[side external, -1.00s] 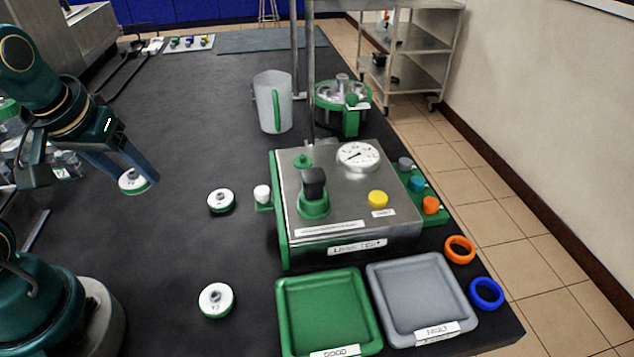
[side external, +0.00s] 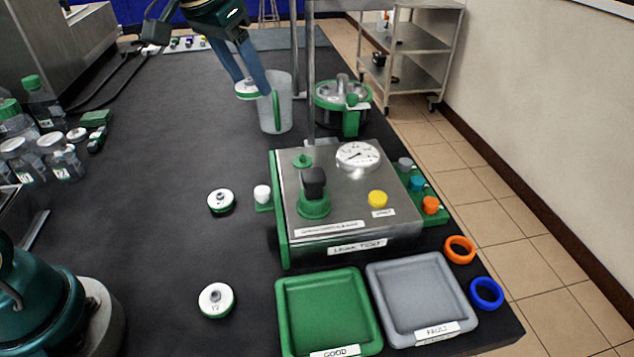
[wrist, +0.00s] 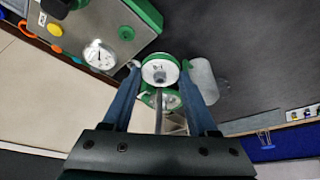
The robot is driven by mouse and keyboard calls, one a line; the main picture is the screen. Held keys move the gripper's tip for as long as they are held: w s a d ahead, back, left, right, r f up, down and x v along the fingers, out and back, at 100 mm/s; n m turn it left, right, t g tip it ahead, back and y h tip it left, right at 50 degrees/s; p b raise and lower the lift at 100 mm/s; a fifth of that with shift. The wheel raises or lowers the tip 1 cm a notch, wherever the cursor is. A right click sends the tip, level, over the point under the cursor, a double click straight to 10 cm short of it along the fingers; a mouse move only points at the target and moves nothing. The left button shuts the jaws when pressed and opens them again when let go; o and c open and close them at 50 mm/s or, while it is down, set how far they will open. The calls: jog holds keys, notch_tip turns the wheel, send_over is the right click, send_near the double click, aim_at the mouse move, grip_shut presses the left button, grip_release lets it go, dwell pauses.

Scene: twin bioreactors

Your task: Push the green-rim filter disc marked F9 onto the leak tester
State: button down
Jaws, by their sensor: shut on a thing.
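My gripper (side external: 254,86) is shut on a white filter disc with a green rim (side external: 245,91), held in the air in front of the clear jug. The held disc (wrist: 160,72) also shows between both fingers in the wrist view; its mark is not readable. The leak tester (side external: 350,225) is a steel box with green sides, a round gauge, a black-topped green fitting, a yellow button and a small white-topped fitting on its left side. The held disc is behind it and to the left, apart from it.
Two more white discs lie on the dark table, one (side external: 221,202) left of the tester and one (side external: 216,300) nearer. The clear jug (side external: 282,105) and a green-rimmed round device (side external: 342,100) stand behind the tester. Green (side external: 283,310) and grey (side external: 377,295) trays lie in front.

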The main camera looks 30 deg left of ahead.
jog(key=shift+w+d+f+m+h, duration=0.15)
jog(key=shift+w+d+f+m, duration=0.3)
jog(key=shift+d+f, duration=1.05)
jog(key=shift+w+d+f+m+h, duration=0.1)
jog(key=shift+w+d+f+m, duration=0.45)
jog(key=shift+f, duration=1.4)
jog(key=shift+w+d+f+m+h, duration=0.15)
jog(key=shift+w+d+f, duration=0.35)
jog(key=shift+d+f, duration=1.2)
jog(key=shift+f, duration=0.7)
grip_release()
notch_tip(320, 180, up, 7)
dwell(0.5)
